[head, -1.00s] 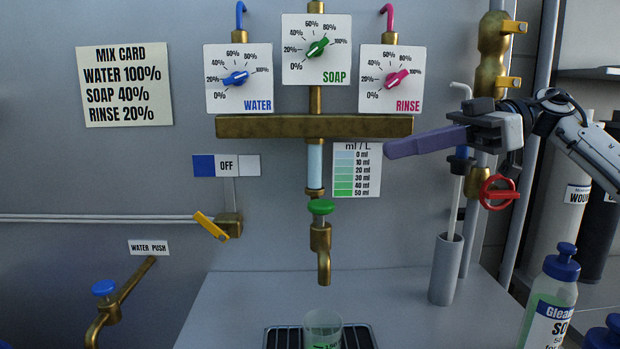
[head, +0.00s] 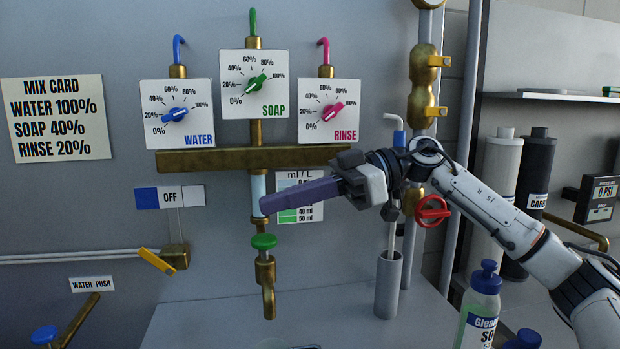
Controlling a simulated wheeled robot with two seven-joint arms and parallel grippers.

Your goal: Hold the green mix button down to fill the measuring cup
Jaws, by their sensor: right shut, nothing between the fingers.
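The green mix button (head: 264,242) sits on top of the brass tap (head: 266,285), below a short pale-blue sight tube (head: 258,190). My right gripper (head: 264,205) has long purple fingers, closed together and empty. Its tips are in front of the lower end of the sight tube, a little above the button in the picture and apart from it. The fingers cover part of the ml/L chart (head: 298,215). The measuring cup is not clearly visible; only a sliver of something shows below the tap at the bottom edge. My left gripper is not in view.
Water (head: 178,130), soap (head: 254,100) and rinse (head: 328,125) dials sit above a brass manifold (head: 220,160). A mix card (head: 56,140) hangs left. A yellow lever (head: 157,262) is under the OFF sign. A grey holder (head: 388,285) and soap bottle (head: 481,300) stand right.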

